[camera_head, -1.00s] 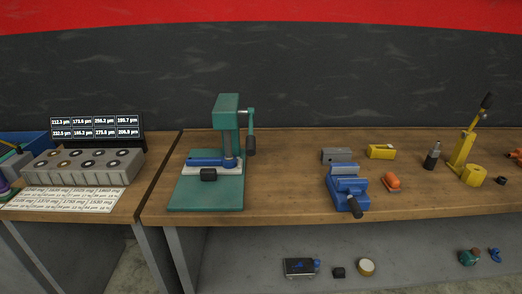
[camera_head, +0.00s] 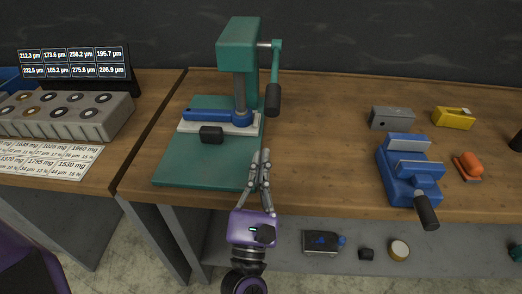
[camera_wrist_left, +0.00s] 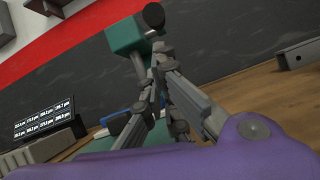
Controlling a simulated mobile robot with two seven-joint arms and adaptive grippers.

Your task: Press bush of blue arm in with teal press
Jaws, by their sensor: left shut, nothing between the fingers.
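The teal press (camera_head: 238,66) stands on its teal base plate (camera_head: 190,170) on the workbench. Its lever (camera_head: 274,80) hangs down on the right side with a dark handle grip (camera_head: 273,99). The blue arm (camera_head: 206,115) lies flat on a pale block (camera_head: 188,126), with its round right end under the press ram (camera_head: 239,88). The bush is too small to make out. My left gripper (camera_head: 262,155) is shut and empty, in front of the press at the base plate's right edge, below the lever. The wrist view shows its fingers (camera_wrist_left: 160,75) with the press (camera_wrist_left: 130,33) behind. My right gripper is not in view.
To the right are a blue vise (camera_head: 408,170), a grey block (camera_head: 391,118), a yellow part (camera_head: 453,117) and an orange item (camera_head: 468,165). The bench between press and vise is clear.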

